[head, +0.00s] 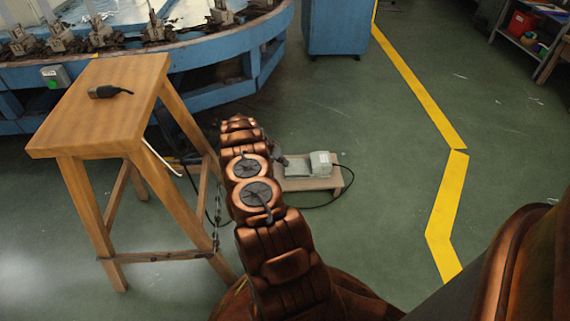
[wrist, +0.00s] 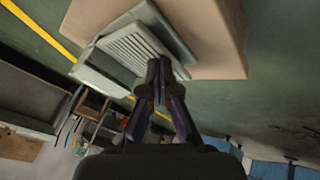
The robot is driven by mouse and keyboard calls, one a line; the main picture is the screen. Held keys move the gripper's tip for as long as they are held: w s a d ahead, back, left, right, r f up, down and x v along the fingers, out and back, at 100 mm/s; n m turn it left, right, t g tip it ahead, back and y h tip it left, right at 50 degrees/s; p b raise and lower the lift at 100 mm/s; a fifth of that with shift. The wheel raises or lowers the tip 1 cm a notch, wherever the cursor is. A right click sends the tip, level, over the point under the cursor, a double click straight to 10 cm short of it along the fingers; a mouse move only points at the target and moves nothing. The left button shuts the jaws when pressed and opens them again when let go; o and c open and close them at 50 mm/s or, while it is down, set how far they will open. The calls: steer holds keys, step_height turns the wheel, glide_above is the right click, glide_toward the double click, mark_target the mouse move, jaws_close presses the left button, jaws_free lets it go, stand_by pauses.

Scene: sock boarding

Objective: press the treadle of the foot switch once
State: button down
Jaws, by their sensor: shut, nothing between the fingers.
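The foot switch shows in the head view as a pale grey housing (head: 321,163) with a flatter treadle (head: 297,168) to its left. It sits on a low wooden board (head: 312,185) on the floor. In the wrist view the ribbed treadle (wrist: 128,48) lies just beyond my fingertips, with the tan board (wrist: 222,40) around it. My gripper (wrist: 158,72) is shut and empty, its tips overlapping the treadle's edge in the picture. I cannot tell whether they touch it. In the head view my gripper (head: 281,159) is at the treadle's left end, partly hidden by my arm.
A wooden stool (head: 100,100) with a black plug-like object (head: 109,92) on it stands left of my arm. A blue round machine (head: 200,55) is behind. A black cable (head: 348,178) curls beside the board. The floor to the right is clear, with a yellow line (head: 420,90).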

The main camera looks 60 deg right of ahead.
steer(key=shift+s+d+r+p, duration=0.1)
steer(key=shift+r+p, duration=0.5)
steer(key=shift+r, duration=0.2)
steer(key=shift+s+d+r+p, duration=0.1)
steer(key=shift+r+p, duration=0.45)
steer(key=shift+r, duration=0.25)
steer(key=shift+r, duration=0.1)
steer(key=shift+s+d+r+p, duration=0.2)
steer(key=shift+r+p, duration=0.65)
steer(key=shift+r, duration=0.35)
steer(key=shift+s+d+r+p, duration=0.1)
steer(key=shift+s+r+p, duration=0.1)
steer(key=shift+r+p, duration=0.8)
steer(key=shift+r, duration=0.2)
